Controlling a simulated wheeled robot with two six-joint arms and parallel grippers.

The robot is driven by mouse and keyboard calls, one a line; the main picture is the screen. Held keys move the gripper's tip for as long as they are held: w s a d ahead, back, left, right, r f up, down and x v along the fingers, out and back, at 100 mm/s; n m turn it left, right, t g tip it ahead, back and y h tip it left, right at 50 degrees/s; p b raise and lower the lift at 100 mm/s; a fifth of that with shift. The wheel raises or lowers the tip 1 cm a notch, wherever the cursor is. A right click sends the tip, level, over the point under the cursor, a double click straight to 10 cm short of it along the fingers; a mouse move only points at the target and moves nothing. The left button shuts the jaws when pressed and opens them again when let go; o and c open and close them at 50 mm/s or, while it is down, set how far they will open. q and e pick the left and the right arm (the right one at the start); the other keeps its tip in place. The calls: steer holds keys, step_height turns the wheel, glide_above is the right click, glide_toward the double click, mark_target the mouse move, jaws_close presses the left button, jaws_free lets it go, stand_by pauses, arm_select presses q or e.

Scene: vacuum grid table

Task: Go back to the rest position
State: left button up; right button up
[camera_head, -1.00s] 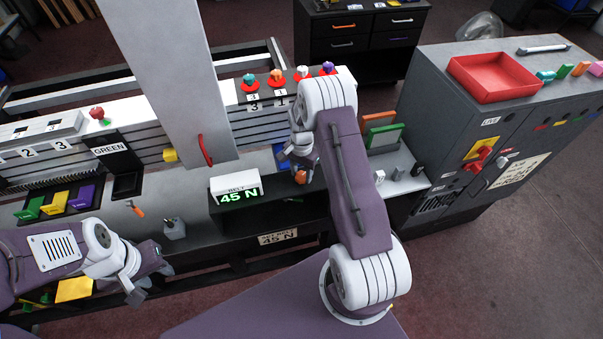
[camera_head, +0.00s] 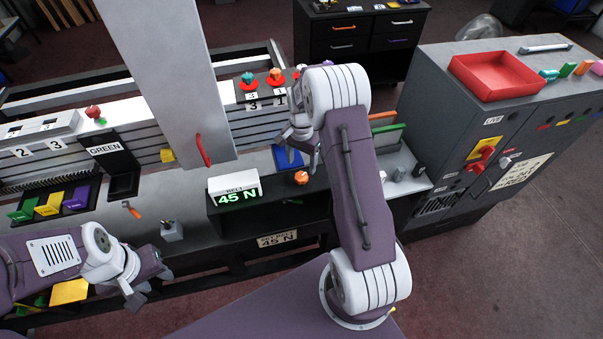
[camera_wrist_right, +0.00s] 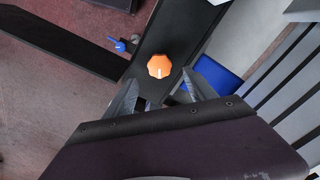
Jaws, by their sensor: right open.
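My right gripper (camera_head: 300,133) is above the bench, in front of the slatted panel. In the right wrist view its two fingers (camera_wrist_right: 160,92) are spread apart with nothing between them. An orange knob-like object (camera_head: 301,178) sits on the black surface beneath and in front of it; it also shows in the right wrist view (camera_wrist_right: 159,66), beyond the fingertips. My left gripper (camera_head: 139,293) is low at the left, at the bench's front edge; its jaws are too small and turned away to read.
A white display box (camera_head: 234,188) reading 45 N stands left of the orange object. A blue block (camera_head: 288,157) lies behind it. A tall grey panel (camera_head: 170,75) with a red handle stands at centre left. A grey cabinet (camera_head: 440,110) with a red tray (camera_head: 497,75) stands at right.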

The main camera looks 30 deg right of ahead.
step_height(320, 180, up, 3)
steer(key=shift+r, duration=0.1)
stand_by(0.4)
